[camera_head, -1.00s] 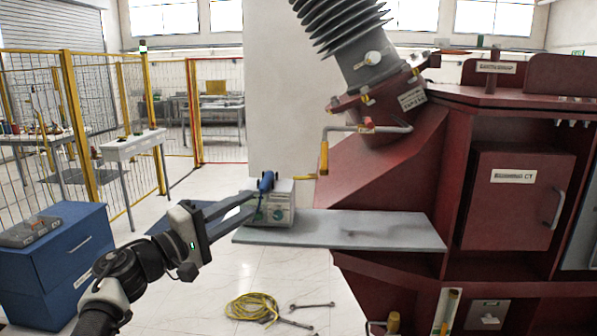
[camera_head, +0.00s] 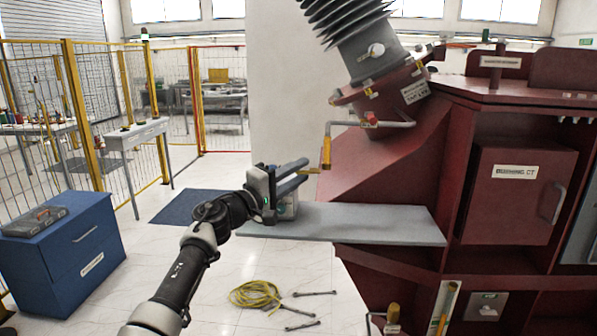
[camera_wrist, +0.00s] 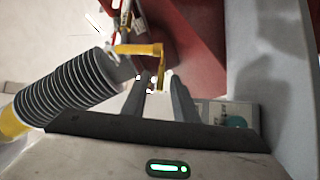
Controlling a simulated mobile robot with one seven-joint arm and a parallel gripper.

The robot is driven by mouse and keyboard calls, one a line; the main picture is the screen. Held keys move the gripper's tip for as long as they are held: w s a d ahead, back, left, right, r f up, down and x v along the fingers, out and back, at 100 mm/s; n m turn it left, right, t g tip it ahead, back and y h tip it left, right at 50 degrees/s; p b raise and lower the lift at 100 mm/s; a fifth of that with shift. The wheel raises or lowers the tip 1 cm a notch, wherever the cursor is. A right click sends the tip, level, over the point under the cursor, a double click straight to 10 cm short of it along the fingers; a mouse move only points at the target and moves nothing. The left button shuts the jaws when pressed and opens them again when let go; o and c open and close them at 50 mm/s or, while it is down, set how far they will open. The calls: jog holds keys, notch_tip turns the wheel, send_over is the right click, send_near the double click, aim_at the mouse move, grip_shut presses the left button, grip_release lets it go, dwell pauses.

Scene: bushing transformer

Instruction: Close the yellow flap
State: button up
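A yellow vertical piece (camera_head: 326,153) hangs at the end of a grey pipe by the red transformer body. A short yellow bar (camera_head: 313,170) sticks out leftward from its lower end. I take these to be the yellow flap; it also shows in the wrist view (camera_wrist: 138,49), with one end bent down. My gripper (camera_head: 304,169) is open, its two fingers pointing right toward the yellow bar. In the wrist view, my gripper (camera_wrist: 157,80) has the yellow end in line with the gap between its fingertips. I cannot tell whether they touch.
A grey shelf plank (camera_head: 370,224) lies just below my gripper, with a small box (camera_head: 288,208) on it, partly hidden by the gripper. The ribbed bushing (camera_head: 345,18) rises above. Yellow cable (camera_head: 254,294) and tools lie on the floor. A blue cabinet (camera_head: 90,235) stands left.

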grip_shut()
dwell(0.3)
